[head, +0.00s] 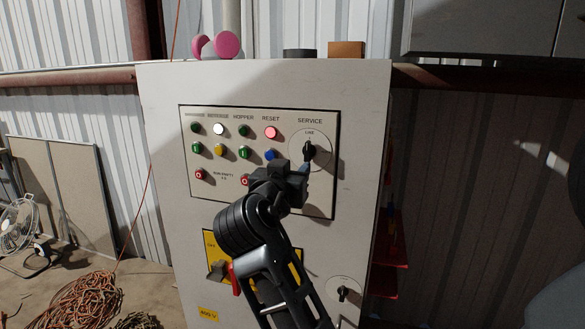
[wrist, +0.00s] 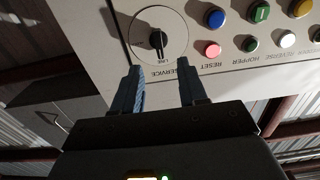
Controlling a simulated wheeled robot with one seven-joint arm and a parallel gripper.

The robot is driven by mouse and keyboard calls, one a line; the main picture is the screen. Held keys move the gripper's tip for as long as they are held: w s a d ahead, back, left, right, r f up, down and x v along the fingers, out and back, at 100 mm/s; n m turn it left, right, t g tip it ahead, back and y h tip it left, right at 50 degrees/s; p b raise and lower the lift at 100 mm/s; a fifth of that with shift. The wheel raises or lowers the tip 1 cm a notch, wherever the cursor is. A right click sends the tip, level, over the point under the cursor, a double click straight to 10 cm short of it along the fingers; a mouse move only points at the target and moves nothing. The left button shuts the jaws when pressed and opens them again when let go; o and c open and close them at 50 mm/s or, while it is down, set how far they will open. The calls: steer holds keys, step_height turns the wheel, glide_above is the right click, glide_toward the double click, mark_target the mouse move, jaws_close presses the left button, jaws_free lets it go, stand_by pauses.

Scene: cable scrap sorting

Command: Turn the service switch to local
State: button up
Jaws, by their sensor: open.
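The service switch (head: 309,151) is a black knob on a round pale dial at the upper right of the control panel (head: 325,202). Its handle stands about upright, in line with the small label at the dial's top, which seems to read LINE. The wrist view shows the panel upside down, with the switch (wrist: 156,39) at the top. My gripper (head: 302,171) is in front of the panel, just below the knob in the head view. In the wrist view its two fingers (wrist: 160,72) are apart and empty, short of the knob. The local marking is not legible.
Several coloured buttons (head: 219,149) sit left of the switch. A second black rotary switch (head: 343,293) is lower on the cabinet (head: 161,140), near a yellow plate with a red handle (head: 235,279). Pink ear defenders (head: 227,44) lie on top. Cable piles (head: 80,300) are on the floor at left.

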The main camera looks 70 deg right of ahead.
mark_target(307, 154)
steer(key=shift+w+d+r+p, duration=0.1)
steer(key=shift+d+p, duration=0.3)
steer(key=shift+d, duration=1.1)
steer(key=shift+w+d+r+p, duration=0.1)
steer(key=shift+d+p, duration=0.3)
steer(key=shift+d, duration=1.05)
steer(key=shift+w+d+f+b, duration=0.1)
steer(key=shift+d+b, duration=0.25)
steer(key=shift+d, duration=1.55)
jaws_close()
